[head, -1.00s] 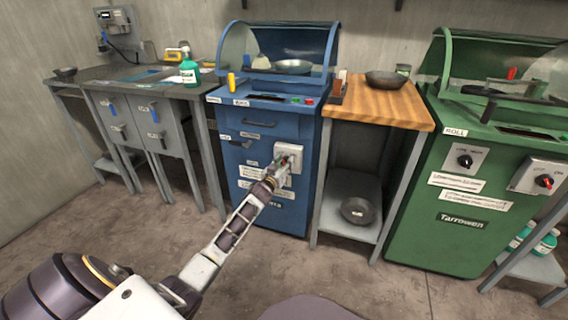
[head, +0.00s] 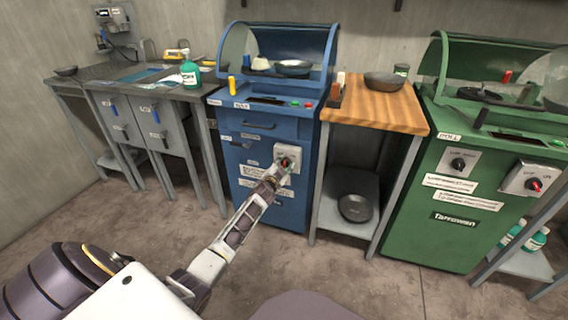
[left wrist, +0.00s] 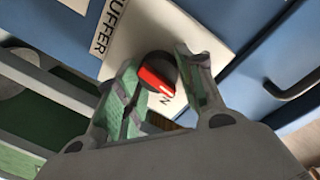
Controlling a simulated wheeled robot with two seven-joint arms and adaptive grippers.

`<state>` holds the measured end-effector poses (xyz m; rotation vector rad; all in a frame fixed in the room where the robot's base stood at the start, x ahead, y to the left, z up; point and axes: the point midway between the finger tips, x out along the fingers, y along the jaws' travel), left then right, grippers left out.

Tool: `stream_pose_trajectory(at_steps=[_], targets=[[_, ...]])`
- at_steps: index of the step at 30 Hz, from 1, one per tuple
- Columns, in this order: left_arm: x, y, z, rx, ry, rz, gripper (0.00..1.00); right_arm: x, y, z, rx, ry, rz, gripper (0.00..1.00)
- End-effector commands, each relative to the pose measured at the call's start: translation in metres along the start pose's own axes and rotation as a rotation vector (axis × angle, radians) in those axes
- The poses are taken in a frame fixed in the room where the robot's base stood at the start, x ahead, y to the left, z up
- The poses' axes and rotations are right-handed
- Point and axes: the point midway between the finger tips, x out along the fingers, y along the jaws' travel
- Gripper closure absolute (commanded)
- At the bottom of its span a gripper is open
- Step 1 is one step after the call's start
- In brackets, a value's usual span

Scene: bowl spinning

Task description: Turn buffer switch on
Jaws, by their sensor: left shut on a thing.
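The buffer switch is a black round knob with a red bar (left wrist: 157,75) on a pale plate marked "BUFFER" (left wrist: 145,30). In the head view the knob (head: 285,162) sits on the front of the blue machine (head: 262,130). In the left wrist view the red bar slants down to the right, and its lower end is beside a letter N, the rest of that word being hidden. My left gripper (head: 279,174) is at the knob. In the left wrist view its greenish fingers (left wrist: 160,88) are on both sides of the knob, shut on it. My right gripper is not in view.
A wooden-topped table (head: 372,108) with a dark bowl (head: 384,81) stands right of the blue machine. Another bowl (head: 355,208) is on its lower shelf. A green machine (head: 460,215) stands farther right, a grey workbench (head: 130,85) at left. The floor in front is clear.

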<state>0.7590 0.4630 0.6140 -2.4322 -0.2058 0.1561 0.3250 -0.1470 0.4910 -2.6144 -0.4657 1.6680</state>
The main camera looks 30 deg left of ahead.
Motion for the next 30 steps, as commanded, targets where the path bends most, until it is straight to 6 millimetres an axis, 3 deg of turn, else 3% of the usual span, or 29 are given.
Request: stream_pose_trajectory(at_steps=[18,30], targets=[[0.0003,0.0028,-0.0009,0.541,-0.037,-0.008,0.86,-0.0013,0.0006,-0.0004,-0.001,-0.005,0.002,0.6],[0.0003,0.0033,-0.0009,0.678,-0.048,-0.01,0.86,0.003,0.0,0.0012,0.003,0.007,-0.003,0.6]])
